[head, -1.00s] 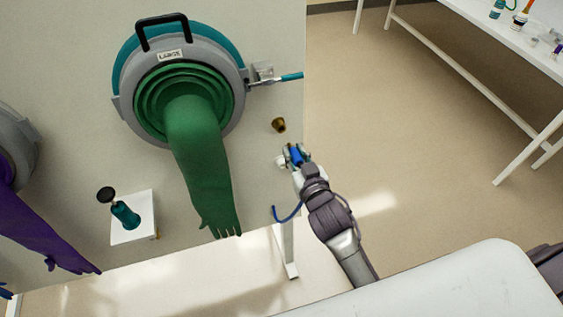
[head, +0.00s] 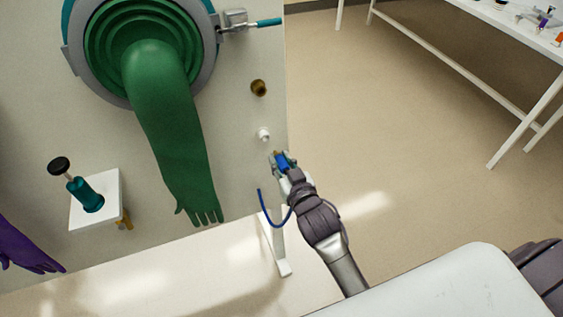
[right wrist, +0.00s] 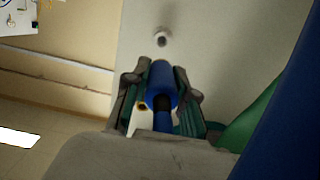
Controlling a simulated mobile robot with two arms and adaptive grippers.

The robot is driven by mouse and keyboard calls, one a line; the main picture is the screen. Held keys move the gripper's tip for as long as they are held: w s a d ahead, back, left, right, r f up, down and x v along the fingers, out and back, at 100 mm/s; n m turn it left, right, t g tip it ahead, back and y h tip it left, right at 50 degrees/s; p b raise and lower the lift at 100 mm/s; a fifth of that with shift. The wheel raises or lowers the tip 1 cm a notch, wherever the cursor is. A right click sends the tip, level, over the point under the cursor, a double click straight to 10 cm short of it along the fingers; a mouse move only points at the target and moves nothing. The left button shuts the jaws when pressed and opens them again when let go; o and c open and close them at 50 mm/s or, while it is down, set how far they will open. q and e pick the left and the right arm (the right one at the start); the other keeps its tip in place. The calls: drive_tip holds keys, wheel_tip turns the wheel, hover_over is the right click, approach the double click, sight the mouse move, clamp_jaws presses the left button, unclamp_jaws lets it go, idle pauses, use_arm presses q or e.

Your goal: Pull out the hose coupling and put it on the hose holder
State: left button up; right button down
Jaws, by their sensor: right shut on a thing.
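My right gripper (head: 280,160) is shut on the blue hose coupling (head: 284,164), which also shows between the fingers in the right wrist view (right wrist: 161,82). A blue hose (head: 266,213) hangs in a curve below the gripper. The white port (head: 263,134) on the wall panel is bare. It also shows ahead of the coupling in the right wrist view (right wrist: 162,38), with a gap between them. A brass, round fitting (head: 258,88) sits on the panel above the port; I cannot tell whether it is the hose holder. My left gripper is not in view.
A green glove (head: 170,125) hangs from its port left of the gripper. A teal handle (head: 269,22) sticks out at the panel's upper right. A white shelf (head: 112,208) holds a teal, black-knobbed device. Open floor lies right, before a white table (head: 468,28).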

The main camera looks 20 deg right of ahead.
sight(275, 155)
drive_tip(key=shift+f, duration=0.6)
drive_tip(key=shift+r, duration=0.1)
drive_tip(key=shift+w+a+f+b, duration=0.1)
drive_tip(key=shift+w+f+b, duration=0.1)
drive_tip(key=shift+w, duration=0.85)
drive_tip(key=shift+w+f+b, duration=0.1)
drive_tip(key=shift+w+f, duration=0.1)
drive_tip(key=shift+w, duration=1.65)
drive_tip(key=shift+p, duration=0.5)
drive_tip(key=shift+w+a+f+b, duration=0.1)
drive_tip(key=shift+w+b, duration=0.3)
drive_tip(key=shift+w, duration=1.15)
